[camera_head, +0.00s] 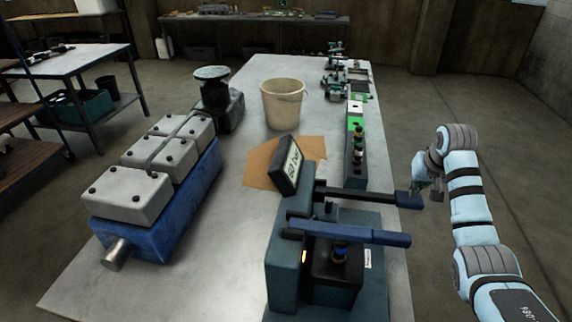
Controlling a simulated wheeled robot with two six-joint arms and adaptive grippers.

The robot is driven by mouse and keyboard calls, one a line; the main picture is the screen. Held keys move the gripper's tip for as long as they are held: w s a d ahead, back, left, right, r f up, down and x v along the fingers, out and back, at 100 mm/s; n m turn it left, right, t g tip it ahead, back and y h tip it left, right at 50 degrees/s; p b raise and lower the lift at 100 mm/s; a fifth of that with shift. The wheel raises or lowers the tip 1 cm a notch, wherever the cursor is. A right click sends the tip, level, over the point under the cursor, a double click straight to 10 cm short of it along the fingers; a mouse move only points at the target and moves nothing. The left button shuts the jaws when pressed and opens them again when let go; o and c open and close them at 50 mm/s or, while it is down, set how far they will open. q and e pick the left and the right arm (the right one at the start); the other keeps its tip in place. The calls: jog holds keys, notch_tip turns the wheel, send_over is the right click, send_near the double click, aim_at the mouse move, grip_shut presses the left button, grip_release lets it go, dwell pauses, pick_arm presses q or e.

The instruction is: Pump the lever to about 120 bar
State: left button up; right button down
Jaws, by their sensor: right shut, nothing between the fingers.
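The teal test pump (287,248) stands at the near right of the metal table. Its upper lever (360,194) is black with a dark grip at the right end, reaching the table's right edge. A blue bar (362,234) runs to the right below it. A dark display box (287,166) sits tilted on top; its lit figures are too small and slanted to read surely. My right gripper (419,190) is shut and empty, close beside the end of the upper lever's grip; I cannot tell whether it touches. My left gripper is out of view.
A blue engine block with grey covers (150,190) stands on the left of the table (225,230). A beige bucket (283,104), a brown sheet (262,165) and a narrow rack of small parts (355,165) lie beyond the pump. The floor right of the table is clear.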

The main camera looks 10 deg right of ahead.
jog(key=shift+r, duration=0.2)
jog(key=shift+r, duration=1.95)
